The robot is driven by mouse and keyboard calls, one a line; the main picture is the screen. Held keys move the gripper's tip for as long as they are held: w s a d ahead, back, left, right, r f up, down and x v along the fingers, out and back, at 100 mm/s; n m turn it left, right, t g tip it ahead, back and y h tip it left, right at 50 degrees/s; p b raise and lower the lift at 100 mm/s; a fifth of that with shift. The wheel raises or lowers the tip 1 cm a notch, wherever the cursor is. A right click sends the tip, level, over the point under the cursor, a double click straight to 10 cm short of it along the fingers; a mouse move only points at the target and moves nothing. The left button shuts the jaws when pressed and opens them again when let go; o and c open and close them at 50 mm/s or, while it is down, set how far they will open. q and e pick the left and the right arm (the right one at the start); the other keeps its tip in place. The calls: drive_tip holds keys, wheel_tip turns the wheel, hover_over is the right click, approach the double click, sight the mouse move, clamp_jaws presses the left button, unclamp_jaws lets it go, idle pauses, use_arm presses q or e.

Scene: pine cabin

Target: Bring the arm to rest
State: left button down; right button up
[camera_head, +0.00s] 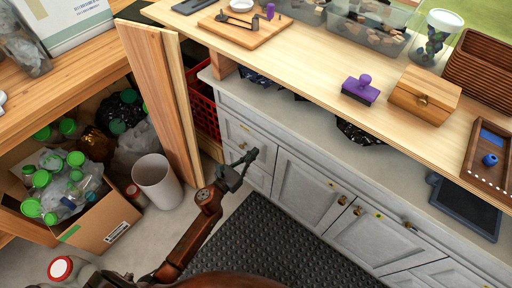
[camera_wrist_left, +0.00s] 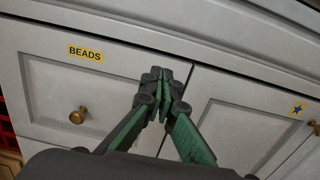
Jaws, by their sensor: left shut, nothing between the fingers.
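My left gripper (camera_head: 240,165) is in the head view, in front of the white cabinet (camera_head: 297,190) below the counter. Its arm comes up from the bottom left. In the left wrist view, the fingers of my left gripper (camera_wrist_left: 162,82) meet at their tips, with nothing between them. Behind them are two closed cabinet fronts, the left one with a label (camera_wrist_left: 86,53) reading BEADS and a round brass knob (camera_wrist_left: 78,115). I cannot tell whether the fingertips touch the cabinet. My right gripper is not in view.
A wooden panel (camera_head: 160,100), a white bin (camera_head: 158,182) and a cardboard box (camera_head: 105,225) of bottles stand left of my arm. The wooden counter (camera_head: 320,60) overhangs a lower ledge and holds a purple stamp (camera_head: 361,90) and wooden box (camera_head: 419,94). The dark floor mat (camera_head: 270,240) is clear.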

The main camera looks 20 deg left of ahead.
use_arm(q)
drive_tip(key=v, duration=0.8)
drive_tip(key=s+a+f+n+g+y, duration=0.25)
drive_tip(key=s+a+f+n, duration=0.2)
drive_tip(key=f+n, duration=0.35)
drive_tip(key=s+a+f+n+g+y, duration=0.25)
drive_tip(key=s+a+f+n, duration=0.2)
drive_tip(key=f+n, duration=0.3)
drive_tip(key=s+a+f+n+g+y, duration=0.25)
drive_tip(key=s+f+n, duration=0.25)
drive_tip(key=f+n, duration=0.3)
drive_tip(key=s+d+f+n+g+h, duration=0.1)
drive_tip(key=s+d+f+n+g, duration=0.4)
drive_tip(key=s, duration=1)
drive_tip(key=s+d+f+n+g+h, duration=0.15)
drive_tip(key=s+f+n+g, duration=0.35)
drive_tip(key=s+f+n, duration=0.75)
drive_tip(key=s+a+m+p, duration=0.3)
drive_tip(key=s+p, duration=1.4)
drive_tip(key=p, duration=0.2)
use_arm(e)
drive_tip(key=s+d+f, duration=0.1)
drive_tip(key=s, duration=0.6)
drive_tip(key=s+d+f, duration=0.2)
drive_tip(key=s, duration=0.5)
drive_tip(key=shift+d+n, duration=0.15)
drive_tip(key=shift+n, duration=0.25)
